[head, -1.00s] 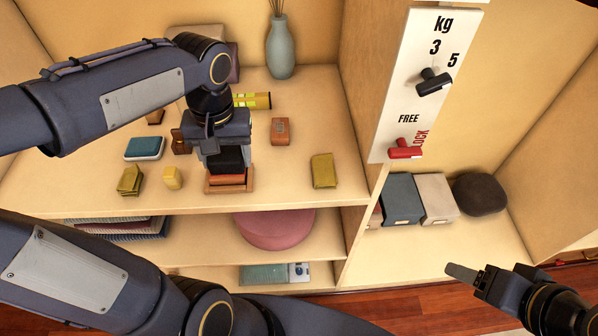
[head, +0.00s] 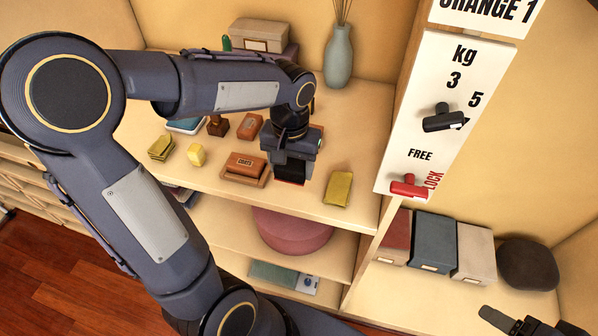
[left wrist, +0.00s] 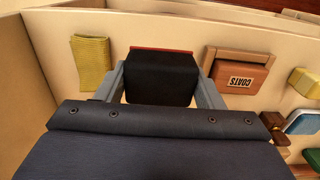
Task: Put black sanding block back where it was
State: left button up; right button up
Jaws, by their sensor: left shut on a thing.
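The black sanding block (left wrist: 160,80), with a reddish edge, is between the fingers of my left gripper (left wrist: 161,90), which is shut on it. In the head view the block (head: 291,172) shows under my left gripper (head: 293,164), just right of a brown block marked COATS (head: 245,164) in a wooden holder (head: 262,182). I cannot tell whether the black block touches the shelf top. My right gripper (head: 498,319) shows partly at the bottom right, away from the shelf; its opening is unclear.
A folded olive cloth (head: 338,188) lies right of the held block. A small yellow block (head: 196,154), another olive cloth (head: 161,147) and an orange-brown block (head: 250,126) lie around. A vase (head: 338,57) stands behind. A sign panel (head: 440,120) borders the shelf's right.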

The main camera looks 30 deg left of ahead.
aim_at(298, 167)
pick_arm(q)
jog(key=w+f, duration=0.2)
jog(key=f, duration=0.1)
jog(key=shift+w+f, duration=0.25)
jog(key=shift+w, duration=0.15)
jog(key=shift+w+f, duration=0.1)
jog(key=shift+f, duration=1.5)
jog(key=shift+f, duration=0.1)
jog(key=o, duration=0.9)
jog(key=shift+o, duration=0.2)
